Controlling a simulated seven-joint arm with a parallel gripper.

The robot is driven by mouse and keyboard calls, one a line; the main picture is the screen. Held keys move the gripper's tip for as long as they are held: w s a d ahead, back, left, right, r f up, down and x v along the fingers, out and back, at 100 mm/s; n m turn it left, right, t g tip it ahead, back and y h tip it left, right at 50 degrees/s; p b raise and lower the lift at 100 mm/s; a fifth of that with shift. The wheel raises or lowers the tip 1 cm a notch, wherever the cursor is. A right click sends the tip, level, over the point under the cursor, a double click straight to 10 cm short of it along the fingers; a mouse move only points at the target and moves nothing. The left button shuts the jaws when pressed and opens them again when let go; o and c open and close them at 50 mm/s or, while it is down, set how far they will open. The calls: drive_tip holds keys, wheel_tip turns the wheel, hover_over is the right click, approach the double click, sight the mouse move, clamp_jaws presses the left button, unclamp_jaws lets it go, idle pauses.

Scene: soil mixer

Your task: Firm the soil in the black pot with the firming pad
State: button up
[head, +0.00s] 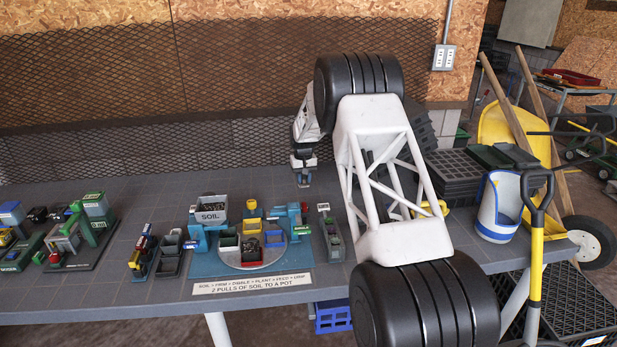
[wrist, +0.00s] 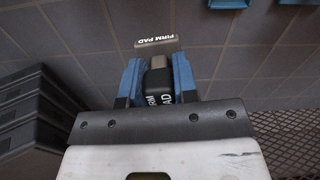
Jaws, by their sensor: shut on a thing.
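My gripper (head: 303,166) is over the far part of the bench, right of the mixer. In the wrist view my gripper (wrist: 157,82) has its blue fingers shut on a black piece lettered as the firming pad (wrist: 159,85). A grey holder (wrist: 157,43) with a "FIRM PAD" label is just beyond the fingertips; I cannot tell whether the pad touches it. Several small coloured pots stand on the pale round turntable (head: 225,262).
A hopper marked "SOIL" (head: 210,216) stands at the turntable's back left, with blue posts beside it. Black trays (head: 456,172) and a white-blue container (head: 497,207) are at the bench's right. Bare bench lies around my gripper.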

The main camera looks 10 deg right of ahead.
drive_tip(key=s+a+r+n, duration=0.2)
drive_tip(key=s+a+n, duration=0.6)
drive_tip(key=s+a, duration=0.8)
drive_tip(key=s+a+n, duration=0.1)
drive_tip(key=s+n, duration=0.1)
drive_tip(key=s, duration=0.2)
drive_tip(key=s+a+n, duration=0.2)
drive_tip(key=s+n, duration=0.1)
drive_tip(key=s, duration=0.1)
drive_tip(key=s+a+n, duration=0.2)
drive_tip(key=s, duration=0.2)
drive_tip(key=shift+a+n, duration=0.15)
drive_tip(key=shift+n, duration=0.25)
drive_tip(key=shift+s+n, duration=0.4)
drive_tip(key=shift+s, duration=0.05)
drive_tip(key=shift+f, duration=0.25)
hover_over(251, 248)
drive_tip(key=shift+s+f, duration=0.1)
drive_tip(key=shift+f, duration=2.05)
drive_tip(key=shift+f, duration=0.7)
idle(1.2)
